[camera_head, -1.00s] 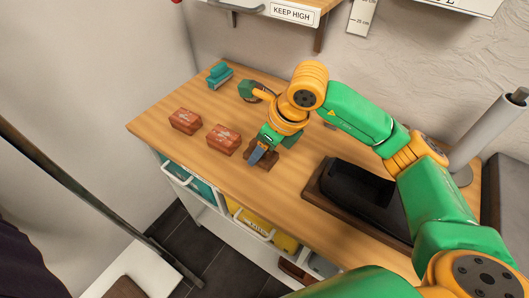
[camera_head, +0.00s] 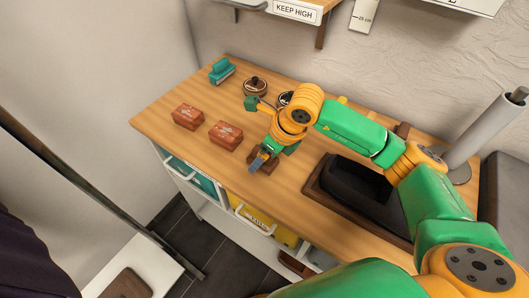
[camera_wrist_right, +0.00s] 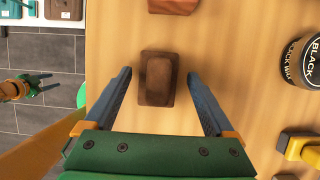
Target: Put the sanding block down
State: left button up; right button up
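A plain dark brown block (camera_wrist_right: 157,78), likely the sanding block, lies flat on the wooden bench. My right gripper (camera_wrist_right: 160,76) is open around it, one finger on each side, with a gap between each finger and the block. In the head view the same block (camera_head: 266,167) shows partly, under the right gripper (camera_head: 259,158). My left gripper (camera_wrist_right: 41,82) shows small at the left of the right wrist view, over the floor, with its fingers apart and empty. It is out of the head view.
Two red-brown labelled blocks (camera_head: 188,117) (camera_head: 225,135) lie left of the gripper. A teal object (camera_head: 221,71) and a round tin (camera_head: 255,87) stand farther back. A black wax tin (camera_wrist_right: 306,62) is right in the wrist view. A dark tray (camera_head: 355,194) stands right.

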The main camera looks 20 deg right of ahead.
jog(key=shift+r+p, duration=0.3)
jog(key=shift+p, duration=0.05)
jog(key=b+v, duration=0.1)
jog(key=v, duration=1)
jog(key=shift+s+d+r, duration=0.15)
jog(key=shift+d+r, duration=0.05)
jog(key=shift+r, duration=0.15)
